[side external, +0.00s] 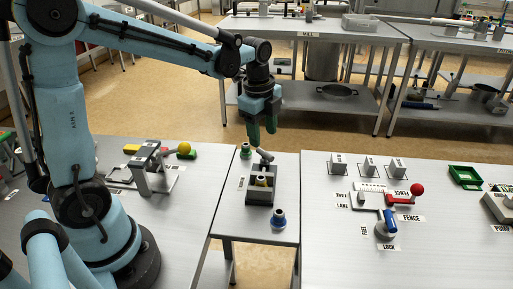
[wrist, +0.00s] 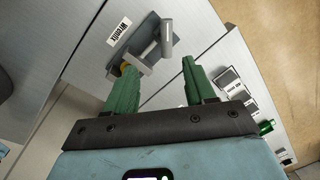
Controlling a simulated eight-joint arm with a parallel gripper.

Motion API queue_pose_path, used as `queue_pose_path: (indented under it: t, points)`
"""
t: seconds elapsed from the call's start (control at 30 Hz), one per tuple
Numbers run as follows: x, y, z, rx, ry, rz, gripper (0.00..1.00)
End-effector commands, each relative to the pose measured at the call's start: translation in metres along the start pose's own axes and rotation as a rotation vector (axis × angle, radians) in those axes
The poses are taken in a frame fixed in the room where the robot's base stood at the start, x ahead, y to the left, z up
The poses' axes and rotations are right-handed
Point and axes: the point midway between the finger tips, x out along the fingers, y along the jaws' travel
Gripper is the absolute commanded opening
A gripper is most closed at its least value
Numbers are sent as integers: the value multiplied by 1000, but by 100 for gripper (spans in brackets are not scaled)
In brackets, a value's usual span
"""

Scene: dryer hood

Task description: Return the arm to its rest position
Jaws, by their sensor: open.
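My gripper (side external: 262,130) hangs from my raised blue arm above the small middle table (side external: 258,221), in the side external view. Its green fingers point down. In the wrist view, my gripper (wrist: 150,82) has its two green fingers spread apart with nothing between their tips. A dark grey fixture (side external: 259,198) with an upright lever and a yellowish part stands on the middle table below the gripper. The same fixture (wrist: 147,50) shows beyond the fingers in the wrist view, next to a white label. The gripper is apart from it.
A grey stand (side external: 153,165) with a yellow ball is on the left table. The right table holds a red-ball lever (side external: 416,190), a blue handle (side external: 387,222) and several grey blocks.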

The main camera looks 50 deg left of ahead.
Motion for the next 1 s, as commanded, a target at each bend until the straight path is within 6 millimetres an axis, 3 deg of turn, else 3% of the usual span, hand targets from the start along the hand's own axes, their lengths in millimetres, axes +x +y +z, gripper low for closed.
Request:
queue_pose_path:
  t: [0.3,0.6,0.8,1.0]
  points:
    - [-34,49,-15,-569,91,-197,54]
    - [-39,91,-24,-1085,290,-318,54]
    - [-36,106,-27,-1298,402,-340,54]
    - [-34,109,-28,-1359,436,-342,54]
